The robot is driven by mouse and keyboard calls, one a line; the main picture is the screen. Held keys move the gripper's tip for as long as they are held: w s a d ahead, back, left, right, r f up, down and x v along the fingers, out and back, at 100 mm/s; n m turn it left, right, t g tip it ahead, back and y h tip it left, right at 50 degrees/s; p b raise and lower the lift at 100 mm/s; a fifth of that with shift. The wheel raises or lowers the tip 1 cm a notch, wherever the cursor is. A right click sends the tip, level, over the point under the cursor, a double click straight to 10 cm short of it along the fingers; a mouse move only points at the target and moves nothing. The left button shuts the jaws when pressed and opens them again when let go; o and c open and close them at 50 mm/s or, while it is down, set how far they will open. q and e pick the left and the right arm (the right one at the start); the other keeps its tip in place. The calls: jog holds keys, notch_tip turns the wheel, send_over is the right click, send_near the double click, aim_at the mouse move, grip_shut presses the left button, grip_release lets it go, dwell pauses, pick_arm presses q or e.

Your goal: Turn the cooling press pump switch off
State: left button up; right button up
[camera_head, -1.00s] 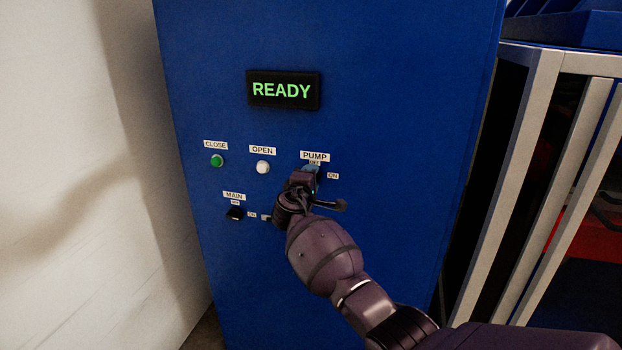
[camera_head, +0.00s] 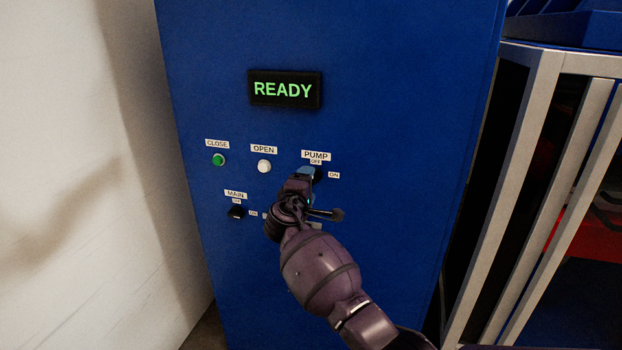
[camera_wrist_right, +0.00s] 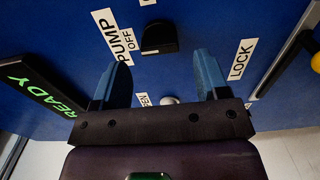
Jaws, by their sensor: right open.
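The pump switch is a black knob on the blue panel, under the PUMP label, with OFF above it and ON to its right. In the head view only part of the switch (camera_head: 319,174) shows beside my right gripper (camera_head: 306,172). In the right wrist view the switch (camera_wrist_right: 160,38) lies ahead of my open right gripper (camera_wrist_right: 160,68), in line with the gap between the blue fingers and apart from them. My left gripper is not in view.
A READY display (camera_head: 286,89) is above. A green CLOSE button (camera_head: 218,160), a white OPEN button (camera_head: 264,166) and a black MAIN switch (camera_head: 237,213) are to the left. A LOCK label (camera_wrist_right: 241,59) shows in the wrist view. A light-framed rack (camera_head: 535,130) stands right of the cabinet.

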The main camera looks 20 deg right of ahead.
jog(key=v, duration=0.6)
jog(key=shift+a, duration=0.15)
jog(key=a+r+m+t+y, duration=0.2)
jog(key=a+y, duration=0.2)
jog(key=y, duration=0.1)
jog(key=s+d+f+m+g+y, duration=0.1)
jog(key=s+d+f, duration=0.3)
jog(key=s+f, duration=0.6)
jog(key=s+d+f+m+g+y, duration=0.2)
jog(key=s+d+f+m, duration=0.2)
jog(key=s+f, duration=0.7)
jog(key=s+d+f+m+g+y, duration=0.1)
jog(key=s+d+f, duration=0.5)
jog(key=s, duration=1.4)
notch_tip(320, 180, down, 4)
jog(key=shift+d+f+m+g+y, duration=0.2)
jog(key=shift+m+g+y, duration=0.2)
jog(key=shift+m+g, duration=0.6)
